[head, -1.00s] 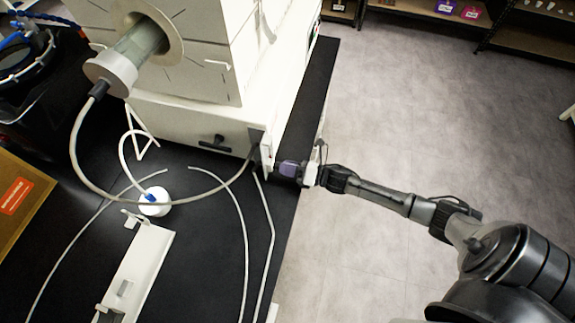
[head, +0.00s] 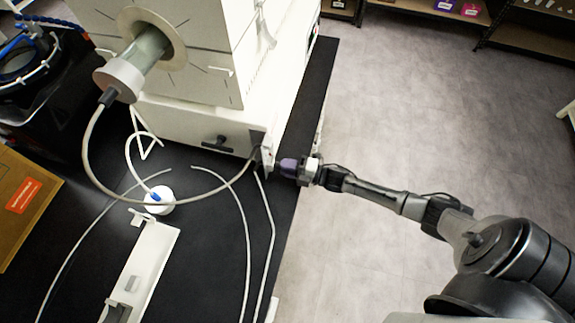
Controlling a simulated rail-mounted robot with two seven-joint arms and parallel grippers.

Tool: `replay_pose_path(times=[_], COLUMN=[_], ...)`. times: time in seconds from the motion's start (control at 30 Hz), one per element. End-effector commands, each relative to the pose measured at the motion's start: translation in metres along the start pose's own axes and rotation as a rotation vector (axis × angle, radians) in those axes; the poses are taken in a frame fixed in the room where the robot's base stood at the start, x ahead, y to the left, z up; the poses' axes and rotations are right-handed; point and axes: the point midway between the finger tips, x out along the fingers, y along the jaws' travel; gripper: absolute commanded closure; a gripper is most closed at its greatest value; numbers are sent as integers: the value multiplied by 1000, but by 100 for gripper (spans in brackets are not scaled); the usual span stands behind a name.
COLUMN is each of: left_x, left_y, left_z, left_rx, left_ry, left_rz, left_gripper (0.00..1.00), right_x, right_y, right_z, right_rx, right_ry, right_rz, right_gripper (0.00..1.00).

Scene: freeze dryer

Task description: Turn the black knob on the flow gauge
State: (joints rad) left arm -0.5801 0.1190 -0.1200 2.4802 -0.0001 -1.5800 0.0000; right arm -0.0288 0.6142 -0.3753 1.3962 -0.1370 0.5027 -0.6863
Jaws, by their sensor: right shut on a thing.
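The flow gauge (head: 267,151) is a small pale upright piece at the front right corner of the white freeze dryer (head: 185,118), at the table's right side. My right gripper (head: 280,165) comes in from the right and is shut at the gauge, on what appears to be its black knob. The knob itself is hidden by the gripper's fingers and is too small to make out. My left gripper is not in view.
Pale hoses (head: 243,215) run over the black table (head: 205,250). A white bottle (head: 159,201) with a blue fitting and a white panel (head: 150,262) lie in front of the dryer. A cardboard box (head: 22,215) is at left. Open floor (head: 400,120) is at right.

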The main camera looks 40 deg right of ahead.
Motion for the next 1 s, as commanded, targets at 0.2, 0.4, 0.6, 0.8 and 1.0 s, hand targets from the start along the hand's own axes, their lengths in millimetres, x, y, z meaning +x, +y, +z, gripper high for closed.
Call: replay_pose_path(times=[0.2, 0.4, 0.6, 0.8, 1.0], left_x=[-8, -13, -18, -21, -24], left_y=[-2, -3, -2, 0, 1], left_z=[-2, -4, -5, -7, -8], left_rx=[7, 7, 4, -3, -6], left_ry=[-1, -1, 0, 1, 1], left_rz=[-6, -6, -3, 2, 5], left_gripper=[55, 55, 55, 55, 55], right_x=[0, 0, 0, 0, 0], right_y=[1, 1, 1, 0, -1], right_z=[0, 0, 0, 0, 0], right_rx=[205, 394, 584, 772, 942], right_ry=[0, -1, 0, -1, -1], right_rz=[0, -1, 0, -1, -1], right_gripper=[98, 98, 98, 98, 98])
